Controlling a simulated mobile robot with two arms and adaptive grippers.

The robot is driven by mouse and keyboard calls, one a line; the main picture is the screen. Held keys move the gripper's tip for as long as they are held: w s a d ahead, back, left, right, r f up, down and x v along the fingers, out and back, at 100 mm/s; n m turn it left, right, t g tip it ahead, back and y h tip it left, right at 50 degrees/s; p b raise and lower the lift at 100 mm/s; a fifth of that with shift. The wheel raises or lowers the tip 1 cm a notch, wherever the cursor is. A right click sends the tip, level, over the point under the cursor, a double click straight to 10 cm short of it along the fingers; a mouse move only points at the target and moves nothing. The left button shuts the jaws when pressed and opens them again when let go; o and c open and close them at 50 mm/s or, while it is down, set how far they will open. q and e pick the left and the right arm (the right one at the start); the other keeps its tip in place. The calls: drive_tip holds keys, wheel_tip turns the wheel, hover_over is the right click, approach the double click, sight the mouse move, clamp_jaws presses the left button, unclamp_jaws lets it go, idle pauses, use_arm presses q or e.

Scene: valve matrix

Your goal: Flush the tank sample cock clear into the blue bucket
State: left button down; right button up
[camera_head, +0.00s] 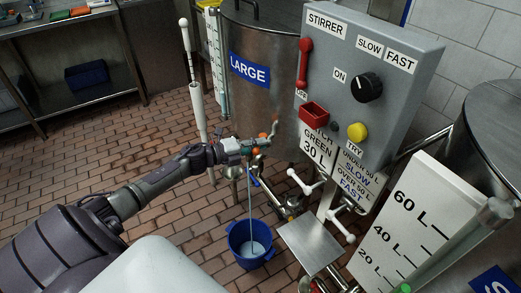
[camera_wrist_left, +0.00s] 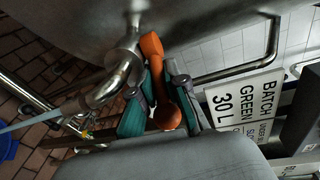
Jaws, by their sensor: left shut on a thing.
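The large tank (camera_head: 262,92) is a steel vessel with a blue LARGE label. Its sample cock has an orange lever (camera_wrist_left: 154,62) with a round knob end. My left gripper (camera_head: 257,145) is at the cock on the tank's lower front, and in the wrist view its teal-padded fingers (camera_wrist_left: 160,105) are shut around the lever. A thin pale stream (camera_head: 250,195) falls from the cock into the blue bucket (camera_head: 238,233) on the floor. Pale liquid (camera_head: 252,248) shows in the bucket. A bucket edge (camera_wrist_left: 8,145) also shows in the wrist view. My right gripper is not visible.
A grey stirrer control box (camera_head: 342,95) stands close right of the gripper, with signs below it. White-handled valves (camera_head: 305,183) and a small metal platform (camera_head: 310,245) lie right of the bucket. A white pole (camera_head: 198,110) stands left. The brick floor at left is open.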

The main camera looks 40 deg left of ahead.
use_arm(q)
drive_tip(key=shift+s+d+f+m+h, duration=0.2)
drive_tip(key=shift+f+m+h, duration=0.1)
drive_tip(key=shift+f+h, duration=0.1)
drive_tip(key=shift+g, duration=0.3)
drive_tip(key=c, duration=1.2)
unclamp_jaws()
drive_tip(key=shift+c, duration=0.2)
drive_tip(key=shift+o, duration=0.3)
drive_tip(key=shift+r, duration=0.3)
